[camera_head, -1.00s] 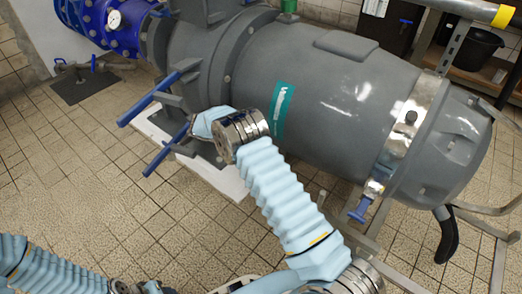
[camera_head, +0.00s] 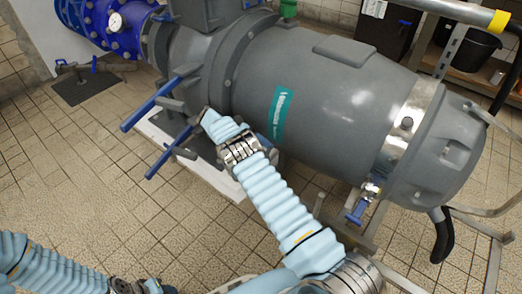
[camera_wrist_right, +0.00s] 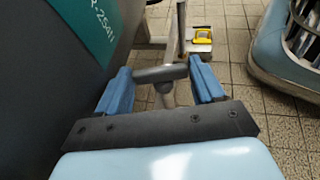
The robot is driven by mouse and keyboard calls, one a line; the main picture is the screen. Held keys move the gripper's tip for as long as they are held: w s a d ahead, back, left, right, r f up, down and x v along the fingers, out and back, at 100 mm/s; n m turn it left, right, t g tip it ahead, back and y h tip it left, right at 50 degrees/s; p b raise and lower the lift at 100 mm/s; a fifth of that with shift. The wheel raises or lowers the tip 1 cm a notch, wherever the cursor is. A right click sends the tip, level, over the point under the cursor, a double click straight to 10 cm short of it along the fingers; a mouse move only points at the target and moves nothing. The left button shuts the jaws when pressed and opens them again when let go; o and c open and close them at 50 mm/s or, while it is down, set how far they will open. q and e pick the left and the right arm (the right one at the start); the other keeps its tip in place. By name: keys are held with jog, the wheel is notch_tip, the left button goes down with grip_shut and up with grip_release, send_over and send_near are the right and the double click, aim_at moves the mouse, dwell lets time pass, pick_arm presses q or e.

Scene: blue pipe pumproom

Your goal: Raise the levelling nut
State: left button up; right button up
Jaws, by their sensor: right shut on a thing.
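My right gripper (camera_wrist_right: 163,84) has its two blue fingers on either side of a short grey crossbar, seemingly the levelling nut (camera_wrist_right: 158,74), and is shut on it. A pale upright stem shows below the crossbar. In the head view my right gripper (camera_head: 203,118) reaches in beside the underside of the big grey pump; its fingertips and the nut's thread are mostly hidden there. My left gripper (camera_head: 145,287) is at the bottom edge, far from the nut, and its jaws are not clear.
The grey pump body (camera_head: 320,95) fills the space behind and right of my right arm. Blue bars (camera_head: 150,105) stick out left of the gripper. A blue-handled clamp (camera_head: 357,210) and frame legs stand at right. The tiled floor (camera_head: 80,190) at left is clear.

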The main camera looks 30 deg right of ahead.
jog(key=o, duration=1)
jog(key=shift+o, duration=0.2)
